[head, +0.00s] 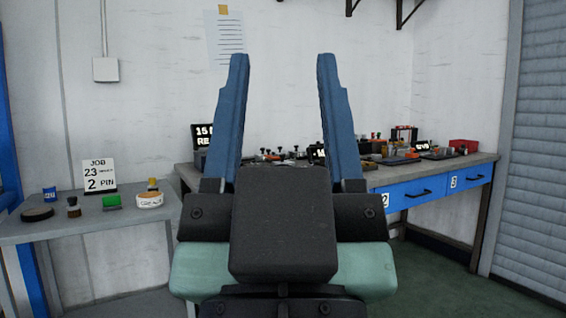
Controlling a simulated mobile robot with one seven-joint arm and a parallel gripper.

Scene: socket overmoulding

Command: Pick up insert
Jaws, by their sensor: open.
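My gripper (283,62) fills the middle of the head view. Its two blue fingers point up and stand wide apart, open, with nothing between them. I cannot pick out the insert. Many small parts lie on the long workbench (480,160) behind and to the right of my gripper, too small to tell apart. My gripper hides part of that bench top. It is well in front of both benches and touches nothing.
A red box (464,145) and blue drawers (425,193) are at right. Green floor shows at lower right.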

